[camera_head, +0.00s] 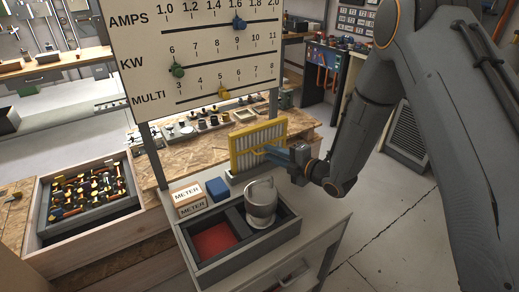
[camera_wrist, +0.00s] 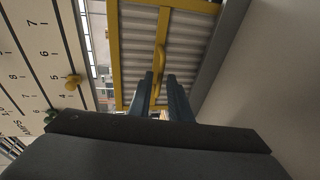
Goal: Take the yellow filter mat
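The yellow filter mat (camera_head: 258,143) is a yellow frame with pale pleats. It stands upright in a grey holder on the bench, behind the grey tray. In the wrist view the filter mat (camera_wrist: 120,45) fills the upper middle, with a yellow handle (camera_wrist: 161,42) on its face. My gripper (camera_head: 268,154) reaches it from the right with blue fingers. In the wrist view my gripper (camera_wrist: 160,76) has its fingers on either side of the handle, with a narrow gap showing. It looks open; whether either finger touches the handle is unclear.
The grey tray (camera_head: 204,273) holds a metal mug (camera_head: 261,203) and a red pad (camera_head: 213,241). METER boxes (camera_head: 187,198) and a blue block (camera_head: 217,188) sit beside the filter. A scale board (camera_head: 195,45) hangs above left. A crate of small parts (camera_head: 93,193) stands left.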

